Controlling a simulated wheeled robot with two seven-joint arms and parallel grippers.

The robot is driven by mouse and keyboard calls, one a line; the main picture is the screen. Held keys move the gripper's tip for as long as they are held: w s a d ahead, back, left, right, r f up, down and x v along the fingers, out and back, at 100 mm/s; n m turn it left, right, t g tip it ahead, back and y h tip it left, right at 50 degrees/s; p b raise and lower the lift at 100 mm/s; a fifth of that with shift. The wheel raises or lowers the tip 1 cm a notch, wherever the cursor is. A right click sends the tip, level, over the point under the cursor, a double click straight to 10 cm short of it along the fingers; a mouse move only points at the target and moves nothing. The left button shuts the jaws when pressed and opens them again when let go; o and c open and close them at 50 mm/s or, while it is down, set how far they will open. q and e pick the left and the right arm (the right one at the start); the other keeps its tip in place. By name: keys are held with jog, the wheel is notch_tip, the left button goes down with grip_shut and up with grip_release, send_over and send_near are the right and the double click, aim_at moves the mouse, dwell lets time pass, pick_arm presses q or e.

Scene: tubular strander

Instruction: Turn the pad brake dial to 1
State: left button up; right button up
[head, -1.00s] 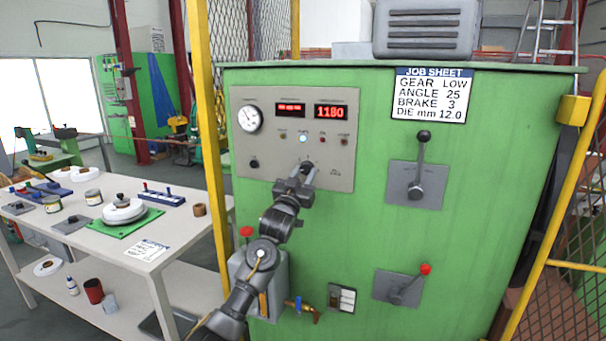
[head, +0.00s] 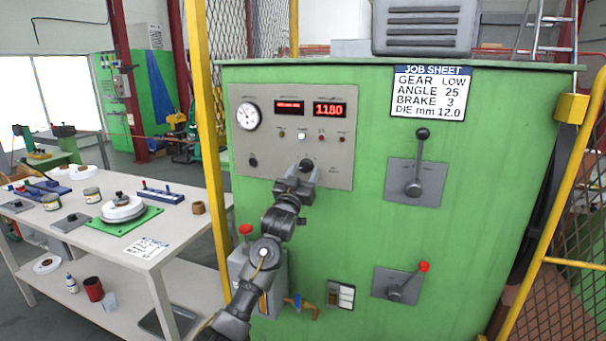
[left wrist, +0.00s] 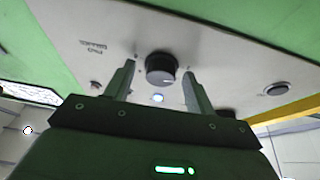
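The pad brake dial (head: 306,165) is a round black knob low on the grey control panel of the green machine. My left gripper (head: 302,173) is right in front of it and partly covers it. In the left wrist view the dial (left wrist: 160,67) sits between the two spread fingertips of my left gripper (left wrist: 158,80), with a visible gap on each side. A small label (left wrist: 92,46) beside it appears upside down there. The dial's setting is too small to read. My right gripper is not in view.
The job sheet (head: 431,93) reads brake 3. A red display (head: 329,109) reads 1180. Another black knob (head: 253,162) is left of the dial. Two levers (head: 415,185) (head: 400,288) stand out at right. A white table (head: 130,238) with parts is at left, beside a yellow post (head: 208,120).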

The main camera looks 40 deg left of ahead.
pick_arm(q)
jog(key=b+v, duration=0.2)
jog(key=v, duration=0.9)
jog(key=shift+b, duration=0.35)
